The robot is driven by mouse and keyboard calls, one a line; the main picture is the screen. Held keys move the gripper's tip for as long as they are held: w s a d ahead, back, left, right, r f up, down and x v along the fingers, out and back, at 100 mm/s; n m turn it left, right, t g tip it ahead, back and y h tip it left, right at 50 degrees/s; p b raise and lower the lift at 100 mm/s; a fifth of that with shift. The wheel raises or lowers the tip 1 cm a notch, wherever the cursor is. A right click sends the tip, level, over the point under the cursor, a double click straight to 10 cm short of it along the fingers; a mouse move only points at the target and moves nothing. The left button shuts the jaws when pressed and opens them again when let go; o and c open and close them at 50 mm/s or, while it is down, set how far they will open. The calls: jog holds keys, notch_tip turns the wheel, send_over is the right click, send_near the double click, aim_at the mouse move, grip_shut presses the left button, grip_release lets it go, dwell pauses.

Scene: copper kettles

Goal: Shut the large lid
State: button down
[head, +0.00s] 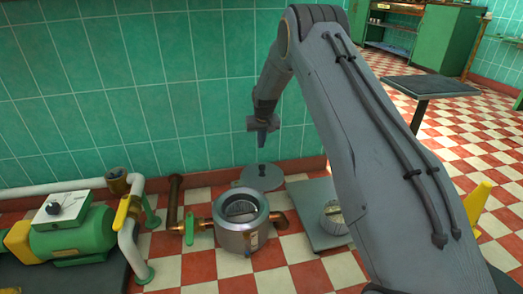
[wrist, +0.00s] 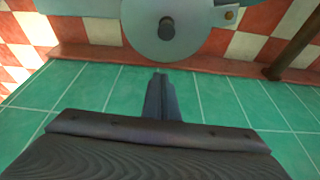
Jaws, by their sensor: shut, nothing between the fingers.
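The large lid (head: 262,178) is a grey round disc with a dark knob. It stands open at the back of the steel kettle (head: 236,241), near the wall. The kettle's mouth is uncovered and shows a dark grated inside. In the wrist view the lid (wrist: 145,38) fills the top middle, with its knob near the centre. My gripper (head: 262,144) hangs above the lid, shut and empty. In the wrist view the closed fingertips (wrist: 160,76) point toward the lid, apparently with a gap between them.
A copper pipe (head: 174,203) and a green pump (head: 75,236) stand left of the kettle. A grey platform (head: 311,207) carrying a pale ribbed object (head: 334,218) is at right. The green tiled wall (head: 150,100) is close behind. Checkered floor in front is clear.

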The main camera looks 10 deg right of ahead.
jog(key=b, duration=0.4)
send_over(258, 173)
jog(key=w+d, duration=0.2)
jog(key=w, duration=0.3)
jog(key=f, duration=0.8)
jog(key=shift+s, duration=0.25)
jog(key=shift+s+r, duration=0.1)
jog(key=shift+s, duration=0.4)
jog(key=shift+s+b, duration=0.85)
jog(key=shift+s, duration=0.65)
